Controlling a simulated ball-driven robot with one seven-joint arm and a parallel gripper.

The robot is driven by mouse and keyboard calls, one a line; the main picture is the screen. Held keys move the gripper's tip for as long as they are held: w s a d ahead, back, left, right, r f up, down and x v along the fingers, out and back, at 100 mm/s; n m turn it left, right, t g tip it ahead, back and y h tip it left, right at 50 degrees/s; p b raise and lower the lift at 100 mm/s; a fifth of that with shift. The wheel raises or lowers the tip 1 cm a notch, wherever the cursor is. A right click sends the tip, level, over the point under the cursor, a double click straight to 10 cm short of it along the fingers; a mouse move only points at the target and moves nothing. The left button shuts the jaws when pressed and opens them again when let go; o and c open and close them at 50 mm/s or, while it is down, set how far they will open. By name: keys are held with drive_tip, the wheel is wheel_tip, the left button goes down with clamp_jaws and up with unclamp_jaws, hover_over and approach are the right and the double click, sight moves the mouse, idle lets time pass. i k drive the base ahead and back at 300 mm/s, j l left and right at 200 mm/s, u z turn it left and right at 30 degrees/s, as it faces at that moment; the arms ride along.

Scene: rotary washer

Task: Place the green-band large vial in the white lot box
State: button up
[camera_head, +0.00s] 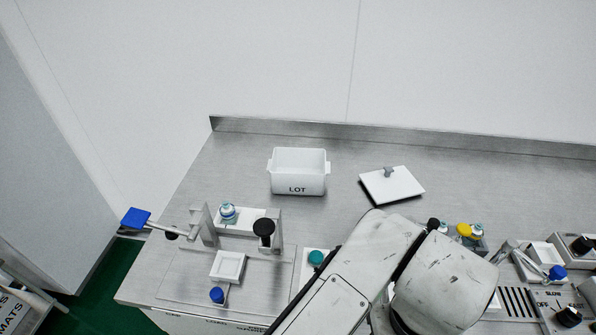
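The white lot box (298,179), marked LOT, stands open at the back of the steel bench, and its visible interior looks empty. A vial with a teal-blue top (228,212) stands in the fixture at the left. A round teal-green top (316,257) shows beside my arm on a white plate. Small vials with pale blue-green tops (477,230) stand at the right behind my arm. I cannot tell which of these is the green-band large vial. My arm crosses the lower middle, and my gripper does not show.
A white lid (392,186) with a grey knob lies right of the box. The left fixture has a black knob (264,227), a blue-ended lever (135,218) and a white square tray (228,266). Controls (569,317) crowd the right. Bench around the box is clear.

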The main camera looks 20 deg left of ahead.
sight(298, 188)
drive_tip(key=i+j, duration=1.35)
